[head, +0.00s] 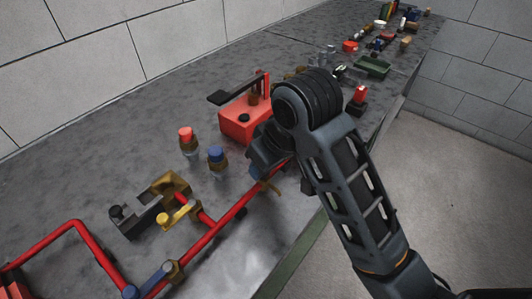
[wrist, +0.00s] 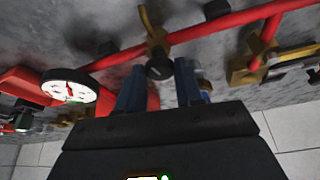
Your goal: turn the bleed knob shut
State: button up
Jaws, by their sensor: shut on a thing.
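The bleed knob (wrist: 159,70) is a small dark round knob in the wrist view. It sits at the end of a brass fitting (wrist: 153,35) on a red pipe (wrist: 100,57). My gripper (wrist: 158,78) has its two bluish fingers on either side of the knob and is shut on it. In the head view, my gripper (head: 266,168) reaches down beside the red pipe (head: 222,222). The knob is hidden there behind my gripper and arm.
A white-faced gauge (wrist: 70,86) is left of my fingers in the wrist view. In the head view, a red box (head: 240,122) with a black lever, a red-capped fitting (head: 187,141), a blue-capped fitting (head: 217,159) and a yellow-handled brass valve (head: 172,217) stand close by.

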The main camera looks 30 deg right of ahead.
jog(key=shift+a+m+h+p, duration=0.1)
jog(key=shift+m+h+p, duration=0.4)
jog(key=shift+m+p, duration=0.6)
jog(key=o, duration=1)
jog(key=shift+o, duration=0.2)
jog(key=shift+r, duration=0.1)
jog(key=p+v, duration=0.3)
jog(key=v, duration=0.4)
jog(key=shift+r, duration=0.2)
jog(key=shift+s, duration=0.15)
